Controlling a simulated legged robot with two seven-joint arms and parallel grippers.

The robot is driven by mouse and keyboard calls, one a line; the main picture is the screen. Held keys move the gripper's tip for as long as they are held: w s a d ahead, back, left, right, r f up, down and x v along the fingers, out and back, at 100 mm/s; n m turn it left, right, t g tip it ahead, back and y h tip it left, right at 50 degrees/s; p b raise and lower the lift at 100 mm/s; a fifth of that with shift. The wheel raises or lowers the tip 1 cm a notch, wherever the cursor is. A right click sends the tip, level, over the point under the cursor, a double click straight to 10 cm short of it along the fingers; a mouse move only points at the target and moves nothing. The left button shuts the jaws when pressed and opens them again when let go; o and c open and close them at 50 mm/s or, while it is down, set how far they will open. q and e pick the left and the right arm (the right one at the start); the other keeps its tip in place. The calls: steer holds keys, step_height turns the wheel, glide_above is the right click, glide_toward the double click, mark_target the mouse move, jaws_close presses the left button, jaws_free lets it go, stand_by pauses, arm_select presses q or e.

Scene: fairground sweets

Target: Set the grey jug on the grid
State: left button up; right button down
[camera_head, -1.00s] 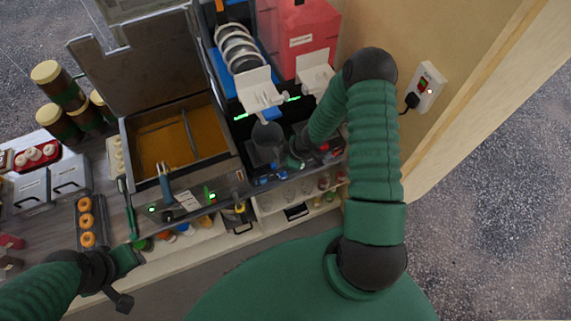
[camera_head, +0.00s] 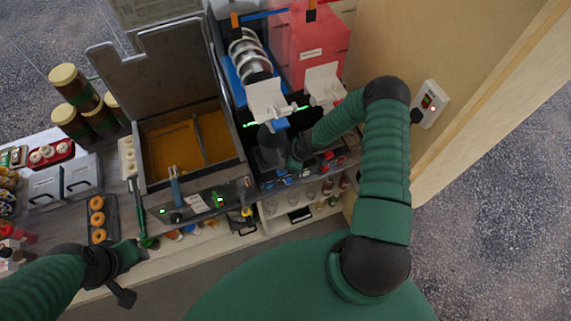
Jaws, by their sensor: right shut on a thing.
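The grey jug (camera_head: 269,149) is in front of the machine with the white coil, below its white spout block. My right gripper (camera_head: 292,158) reaches in from the right and is shut on the jug's right side. The gripper's fingers are small and partly hidden by my own wrist. The dark bay (camera_head: 262,177) under the jug is in shadow; I cannot make out the grid or whether the jug touches it. My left gripper (camera_head: 138,249) is at the lower left, by the counter's front edge, away from the jug; its jaws are unclear.
A fryer with yellow oil (camera_head: 172,153) and a raised lid stands left of the machine. Doughnuts on a tray (camera_head: 98,218) lie at left.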

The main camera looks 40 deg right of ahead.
steer(key=shift+s+f, duration=0.1)
steer(key=shift+f, duration=0.1)
steer(key=shift+s, duration=0.1)
steer(key=c, duration=1.3)
jaws_free()
steer(key=shift+d, duration=0.1)
